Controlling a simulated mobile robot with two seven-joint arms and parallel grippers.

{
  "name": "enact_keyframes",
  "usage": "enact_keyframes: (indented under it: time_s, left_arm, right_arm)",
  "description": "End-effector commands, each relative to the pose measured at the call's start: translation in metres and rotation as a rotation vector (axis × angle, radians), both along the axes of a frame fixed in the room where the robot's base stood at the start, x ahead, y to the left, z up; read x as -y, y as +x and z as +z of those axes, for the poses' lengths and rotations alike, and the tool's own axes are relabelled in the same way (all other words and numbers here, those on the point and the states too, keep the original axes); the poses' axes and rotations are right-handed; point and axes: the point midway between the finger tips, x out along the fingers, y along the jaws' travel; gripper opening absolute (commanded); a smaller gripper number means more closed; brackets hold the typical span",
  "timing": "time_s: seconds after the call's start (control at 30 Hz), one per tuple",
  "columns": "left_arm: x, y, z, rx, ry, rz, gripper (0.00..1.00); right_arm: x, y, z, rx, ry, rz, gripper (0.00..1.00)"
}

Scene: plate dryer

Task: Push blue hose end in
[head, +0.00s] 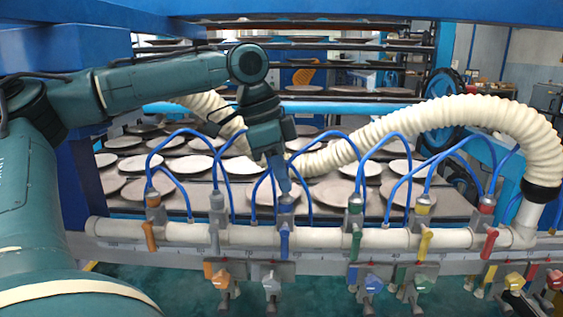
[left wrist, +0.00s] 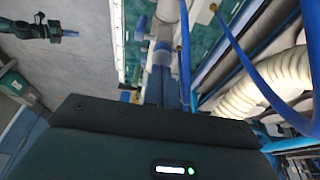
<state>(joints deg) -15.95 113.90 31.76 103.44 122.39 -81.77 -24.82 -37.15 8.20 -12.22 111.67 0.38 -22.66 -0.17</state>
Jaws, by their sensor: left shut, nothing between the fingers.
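My left gripper (head: 282,176) points down from above, at the middle of the white pipe. Its fingers are shut with nothing between them. The tips are just above or against the grey fitting (head: 286,200) over the blue valve handle (head: 284,242); I cannot tell whether they touch. A thin blue hose (head: 252,202) loops beside the gripper. Its end at that fitting is largely hidden by the fingers. In the left wrist view a blue-banded fitting (left wrist: 163,48) lies beyond the fingers, with a blue hose (left wrist: 185,60) beside it.
The white pipe (head: 180,232) carries several fittings with coloured handles and blue hoses on both sides of my gripper. A thick cream corrugated hose (head: 440,112) arches at the right. Racks of plates (head: 190,164) stand behind. Lower valves (head: 373,284) hang below the pipe.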

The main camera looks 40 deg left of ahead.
Motion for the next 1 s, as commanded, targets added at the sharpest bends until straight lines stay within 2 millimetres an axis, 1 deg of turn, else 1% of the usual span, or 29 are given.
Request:
enact_keyframes:
  time_s: [0.03,0.2,0.27,0.37,0.47,0.7,0.8,0.9,1.0]
  left_arm:
    - [0.0,-0.002,-0.007,-0.02,0.001,-0.002,0.0]
    - [0.0,-0.003,-0.009,-0.027,0.001,-0.003,0.0]
    - [0.0,-0.003,-0.008,-0.028,0.001,-0.003,0.0]
    - [-0.002,-0.005,-0.002,-0.028,0.002,-0.003,0.0]
    - [-0.005,-0.007,0.014,-0.021,0.002,-0.002,0.0]
    - [-0.016,-0.017,0.071,-0.008,0.004,0.0,0.0]
    - [-0.021,-0.021,0.092,-0.006,0.003,0.001,0.0]
    - [-0.024,-0.025,0.108,-0.004,0.002,0.001,0.0]
    - [-0.026,-0.027,0.119,-0.003,0.003,0.001,0.0]
  right_arm:
    - [0.0,0.0,-0.001,0.0,0.0,0.0,0.0]
    - [0.0,0.0,-0.001,0.0,0.0,0.0,0.0]
    - [0.0,0.0,-0.001,0.0,0.0,0.0,0.0]
    - [0.0,0.0,-0.002,0.0,0.0,0.0,0.0]
    - [0.0,0.0,-0.003,0.0,-0.001,-0.001,0.0]
    - [0.0,0.001,-0.001,0.002,0.0,-0.001,0.0]
    - [0.0,0.001,-0.001,0.002,0.0,-0.001,0.0]
    - [0.0,0.001,0.0,0.003,0.0,-0.001,0.0]
    - [0.0,0.001,0.0,0.003,0.0,-0.001,0.0]
